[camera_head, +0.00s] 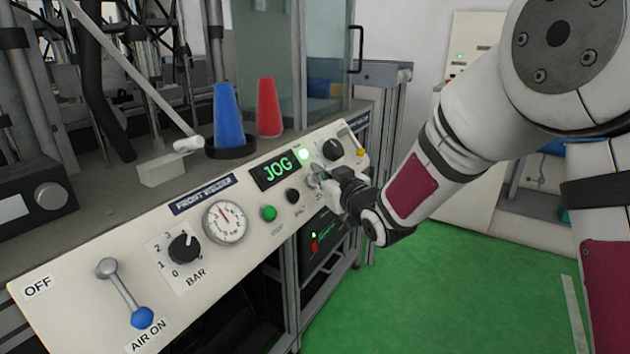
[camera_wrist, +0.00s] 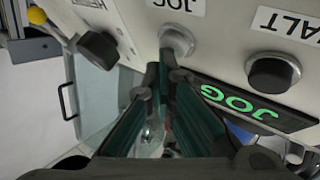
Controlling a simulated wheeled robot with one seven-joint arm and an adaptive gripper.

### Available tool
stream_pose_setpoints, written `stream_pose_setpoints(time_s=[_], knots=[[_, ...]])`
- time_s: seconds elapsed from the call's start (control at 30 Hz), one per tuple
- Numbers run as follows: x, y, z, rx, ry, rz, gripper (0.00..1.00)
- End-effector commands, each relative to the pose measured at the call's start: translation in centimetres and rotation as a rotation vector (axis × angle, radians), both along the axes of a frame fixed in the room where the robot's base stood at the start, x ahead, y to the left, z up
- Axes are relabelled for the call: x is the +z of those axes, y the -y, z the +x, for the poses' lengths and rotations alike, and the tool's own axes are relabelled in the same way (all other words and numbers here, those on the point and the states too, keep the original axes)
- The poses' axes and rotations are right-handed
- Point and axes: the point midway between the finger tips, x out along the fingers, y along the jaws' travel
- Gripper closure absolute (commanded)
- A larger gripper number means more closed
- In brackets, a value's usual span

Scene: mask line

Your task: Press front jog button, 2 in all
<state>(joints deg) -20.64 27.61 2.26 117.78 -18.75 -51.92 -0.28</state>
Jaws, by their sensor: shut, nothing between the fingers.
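The jog button (camera_wrist: 177,40) is a round metallic button under a label reading JOG in the wrist view, upside down there. My gripper (camera_wrist: 165,70) is shut and empty, its fingertips close to the button's lower edge in that view. I cannot tell whether they touch it. In the head view my gripper (camera_head: 324,184) is at the right part of the front welder panel (camera_head: 110,262) and largely hides the button. The panel display (camera_head: 277,170) reads JOG in green and also shows in the wrist view (camera_wrist: 240,103).
A black button labelled HALT (camera_wrist: 273,73) is beside the jog button; a green button (camera_head: 268,213) is further left. Blue (camera_head: 228,116) and red (camera_head: 269,107) cones stand behind the panel.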

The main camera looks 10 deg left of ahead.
Motion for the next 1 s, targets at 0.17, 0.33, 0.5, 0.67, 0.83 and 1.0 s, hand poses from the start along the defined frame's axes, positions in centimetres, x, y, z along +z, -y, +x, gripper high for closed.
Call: stream_pose_setpoints(time_s=[0.17,0.33,0.5,0.67,0.83,1.0], knots=[[0.3,0.5,-0.2,0.0,-0.003,-0.001,1.0],[0.9,1.1,-0.5,0.001,-0.001,-0.001,1.0],[0.9,1.1,-0.5,0.001,-0.001,-0.001,1.0],[1.0,1.1,-0.5,0.001,-0.001,-0.001,1.0],[1.4,1.6,-0.6,0.0,-0.001,-0.001,1.0],[2.4,2.7,-1.0,-0.001,0.0,0.0,1.0]])
